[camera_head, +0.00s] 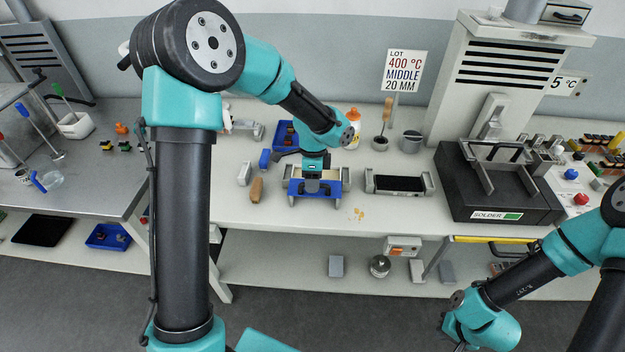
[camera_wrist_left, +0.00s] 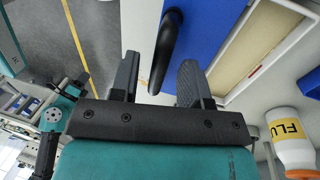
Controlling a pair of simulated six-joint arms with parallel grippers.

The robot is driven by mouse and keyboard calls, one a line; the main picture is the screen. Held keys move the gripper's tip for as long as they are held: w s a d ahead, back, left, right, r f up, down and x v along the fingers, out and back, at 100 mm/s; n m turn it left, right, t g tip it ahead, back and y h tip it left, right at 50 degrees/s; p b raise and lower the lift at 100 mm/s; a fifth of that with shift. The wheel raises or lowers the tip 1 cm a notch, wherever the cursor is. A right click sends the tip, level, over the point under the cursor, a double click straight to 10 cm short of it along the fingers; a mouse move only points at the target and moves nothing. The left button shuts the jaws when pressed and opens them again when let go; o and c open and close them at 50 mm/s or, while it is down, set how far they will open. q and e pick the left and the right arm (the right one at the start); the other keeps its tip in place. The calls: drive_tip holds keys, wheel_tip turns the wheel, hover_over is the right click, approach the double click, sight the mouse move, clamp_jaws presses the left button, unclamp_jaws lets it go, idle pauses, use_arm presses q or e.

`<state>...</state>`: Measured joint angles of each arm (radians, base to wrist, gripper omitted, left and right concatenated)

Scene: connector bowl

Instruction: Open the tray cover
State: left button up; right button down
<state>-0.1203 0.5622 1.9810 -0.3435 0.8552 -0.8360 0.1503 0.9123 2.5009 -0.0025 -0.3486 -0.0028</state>
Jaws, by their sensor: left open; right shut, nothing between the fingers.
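A blue tray (camera_head: 325,189) with pale side blocks sits on the white bench, under my left arm. In the left wrist view a blue panel (camera_wrist_left: 213,32) fills the upper middle, with a curved black handle (camera_wrist_left: 166,45) along its edge. I take this panel as the tray cover. My left gripper (camera_head: 312,184) is over the tray; in the wrist view its fingers (camera_wrist_left: 157,80) are apart, with the handle's end between them, no contact visible. The wrist hides much of the tray in the head view. My right gripper (camera_head: 461,346) is at the bottom edge, partly cut off, shut and empty, away from the tray.
A second tray (camera_head: 399,184) with a black insert is right of it. A flux bottle (camera_head: 353,122) and metal cup (camera_head: 411,142) stand behind. A dark solder station (camera_head: 490,190) is further right. The front bench strip is mostly clear.

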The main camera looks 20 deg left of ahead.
use_arm(q)
drive_tip(key=w+a+r, duration=0.1)
drive_tip(key=w+r, duration=0.2)
drive_tip(key=r, duration=1.4)
drive_tip(key=shift+w, duration=0.15)
